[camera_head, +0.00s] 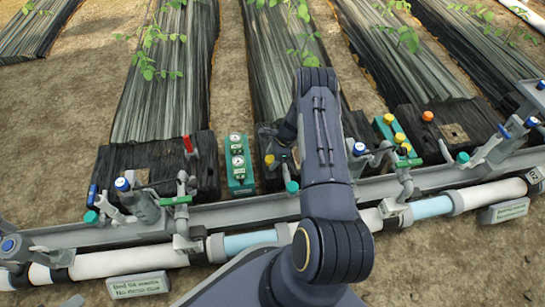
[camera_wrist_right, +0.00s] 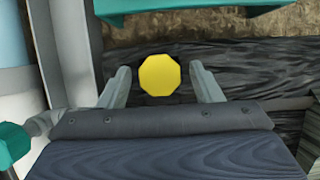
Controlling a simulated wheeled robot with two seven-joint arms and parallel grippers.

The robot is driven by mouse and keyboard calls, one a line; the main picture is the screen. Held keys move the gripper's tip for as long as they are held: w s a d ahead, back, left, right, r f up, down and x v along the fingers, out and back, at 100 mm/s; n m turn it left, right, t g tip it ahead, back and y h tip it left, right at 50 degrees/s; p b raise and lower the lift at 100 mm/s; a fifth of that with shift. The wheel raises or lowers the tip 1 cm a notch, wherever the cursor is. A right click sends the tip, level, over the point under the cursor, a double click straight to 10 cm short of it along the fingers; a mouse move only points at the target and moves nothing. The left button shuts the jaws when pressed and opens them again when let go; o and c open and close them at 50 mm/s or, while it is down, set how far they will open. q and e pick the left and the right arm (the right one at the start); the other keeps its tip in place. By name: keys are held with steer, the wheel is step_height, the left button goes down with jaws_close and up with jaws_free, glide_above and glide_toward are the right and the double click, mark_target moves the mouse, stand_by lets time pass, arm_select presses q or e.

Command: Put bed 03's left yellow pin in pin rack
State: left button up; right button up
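A yellow pin (camera_head: 269,160) shows in the head view on the dark end board of the middle bed, just right of a green block with two white round faces (camera_head: 238,165). My right gripper (camera_head: 276,148) is over this spot, partly behind my own arm. In the right wrist view the yellow pin's round head (camera_wrist_right: 160,75) lies between the two grey fingers of my right gripper (camera_wrist_right: 160,88), with a small gap on each side. The pin's shaft is hidden. A green block with yellow knobs (camera_head: 390,130) stands further right; I cannot tell whether it is the pin rack. My left gripper is not in view.
A grey rail (camera_head: 250,208) with valves and a white pipe (camera_head: 120,261) runs across the front. In the wrist view, a teal edge (camera_wrist_right: 190,8) lies close above the fingers.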

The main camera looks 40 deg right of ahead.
mark_target(272, 158)
steer(key=c, duration=0.9)
steer(key=shift+r+p, duration=2)
steer(key=shift+r, duration=1.2)
step_height(272, 158, up, 21)
steer(key=p, duration=1.4)
